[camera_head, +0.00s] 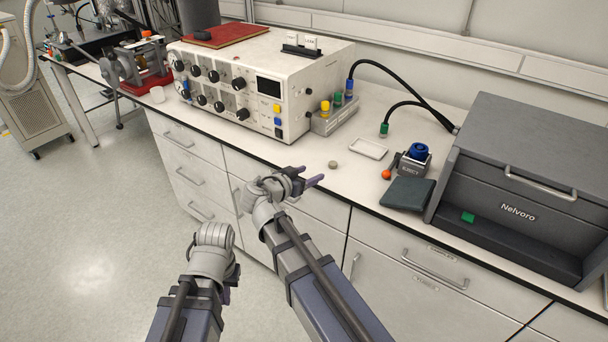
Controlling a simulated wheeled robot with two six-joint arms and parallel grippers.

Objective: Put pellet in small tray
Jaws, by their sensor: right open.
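The pellet (333,164), a small grey-beige disc, lies on the white bench top near its front edge. The small tray (380,156) is a shallow white rectangle, behind and to the right of the pellet, and looks empty. My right gripper (309,176) is open at the bench's front edge, just left of the pellet and apart from it, with nothing between its fingers. My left gripper (229,284) hangs low in front of the drawers, mostly hidden behind its own wrist, so its jaws cannot be judged.
A white control unit (262,85) with knobs stands left of the pellet. The bench around the pellet is clear.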

